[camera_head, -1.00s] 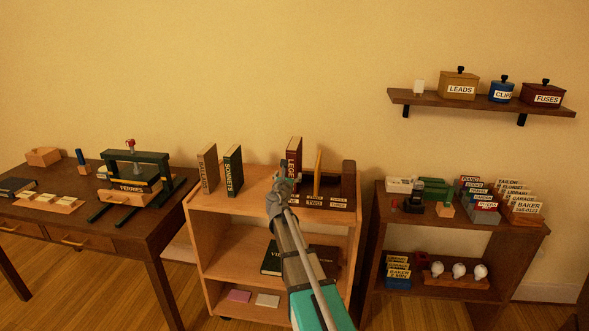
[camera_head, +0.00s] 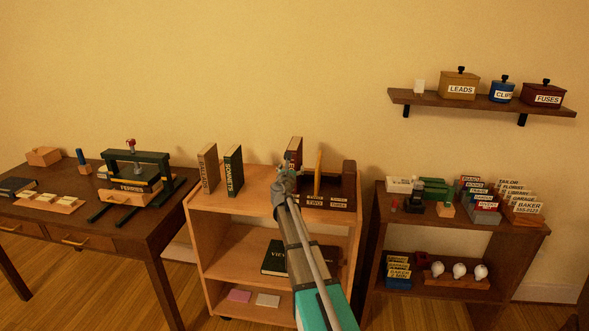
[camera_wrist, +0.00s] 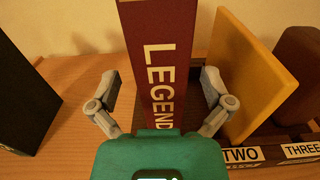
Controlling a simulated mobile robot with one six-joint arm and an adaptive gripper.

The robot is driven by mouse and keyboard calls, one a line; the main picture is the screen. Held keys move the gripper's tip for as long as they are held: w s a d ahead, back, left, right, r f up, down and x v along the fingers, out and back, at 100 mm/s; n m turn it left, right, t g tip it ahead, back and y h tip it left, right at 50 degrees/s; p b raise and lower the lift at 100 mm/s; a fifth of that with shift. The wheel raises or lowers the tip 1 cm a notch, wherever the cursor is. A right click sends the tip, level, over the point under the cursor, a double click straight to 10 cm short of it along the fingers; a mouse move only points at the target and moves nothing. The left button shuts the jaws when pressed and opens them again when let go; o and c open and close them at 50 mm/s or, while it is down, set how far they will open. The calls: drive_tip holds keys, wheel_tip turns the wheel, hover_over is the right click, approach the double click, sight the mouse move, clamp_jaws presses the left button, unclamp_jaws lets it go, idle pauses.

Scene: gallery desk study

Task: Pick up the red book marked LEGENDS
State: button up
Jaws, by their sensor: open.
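In the head view the red book (camera_head: 295,147) is partly hidden behind my gripper (camera_head: 284,184). My gripper (camera_wrist: 158,92) is open, with one finger on each side of the spine. Gaps show between both fingers and the book. The lower end of the spine is hidden by my gripper's body.
A yellow board (camera_wrist: 245,70) stands close to the right finger, in a dark holder labelled TWO and THREE (camera_wrist: 270,152). The green SONNETS book (camera_head: 233,171) and a brown book (camera_head: 208,168) stand to the left. Bare cart top lies between SONNETS and LEGENDS.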

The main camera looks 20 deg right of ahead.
drive_tip(key=shift+x, duration=1.75)
drive_tip(key=shift+d, duration=0.1)
drive_tip(key=c, duration=1.3)
